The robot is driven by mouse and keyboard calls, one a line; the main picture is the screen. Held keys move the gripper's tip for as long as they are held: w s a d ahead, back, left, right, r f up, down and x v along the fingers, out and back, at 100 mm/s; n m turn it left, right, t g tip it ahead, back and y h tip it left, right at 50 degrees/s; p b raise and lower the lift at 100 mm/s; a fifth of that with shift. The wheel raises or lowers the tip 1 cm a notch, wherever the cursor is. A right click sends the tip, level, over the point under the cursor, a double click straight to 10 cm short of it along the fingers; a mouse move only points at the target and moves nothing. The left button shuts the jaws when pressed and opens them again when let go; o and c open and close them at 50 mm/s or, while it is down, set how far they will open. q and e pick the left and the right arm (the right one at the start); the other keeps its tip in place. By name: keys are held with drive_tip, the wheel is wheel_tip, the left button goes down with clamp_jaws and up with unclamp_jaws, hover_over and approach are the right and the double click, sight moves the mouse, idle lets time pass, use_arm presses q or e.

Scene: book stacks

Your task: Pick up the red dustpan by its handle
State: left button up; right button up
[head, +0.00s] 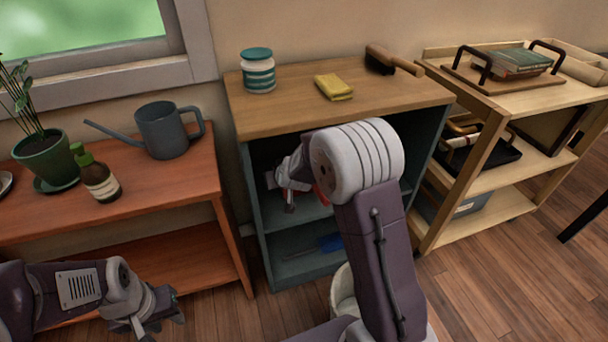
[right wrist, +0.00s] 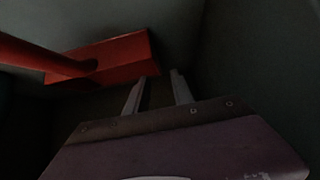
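The red dustpan (right wrist: 112,58) lies inside the teal cabinet. In the dark right wrist view its broad part is near the middle and its rod-like handle (right wrist: 35,54) runs off to the left. In the head view only a bit of red (head: 321,195) shows behind my right arm. My right gripper (right wrist: 161,76) is inside the cabinet, its fingers apart with nothing seen between them. Its fingertips are by the right end of the broad part, away from the handle; contact is unclear. My left gripper (head: 158,322) is open and empty at the lower left.
The teal cabinet (head: 258,225) has side walls and a wooden top close around my right arm. A blue object (head: 328,243) lies on its lower shelf. A cart (head: 455,205) stands to the right, and a reddish bench (head: 195,190) to the left.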

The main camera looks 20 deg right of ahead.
drive_tip(key=x, duration=0.2)
drive_tip(key=shift+w+f, duration=0.2)
drive_tip(key=shift+f, duration=0.2)
drive_tip(key=shift+w+d+f+b, duration=0.1)
drive_tip(key=shift+w+f+b, duration=0.15)
drive_tip(key=shift+b, duration=0.25)
drive_tip(key=b+x, duration=0.1)
drive_tip(key=x, duration=0.3)
drive_tip(key=shift+w+d, duration=0.2)
use_arm(q)
wheel_tip(320, 180, down, 3)
drive_tip(key=shift+r, duration=0.1)
use_arm(e)
clamp_jaws()
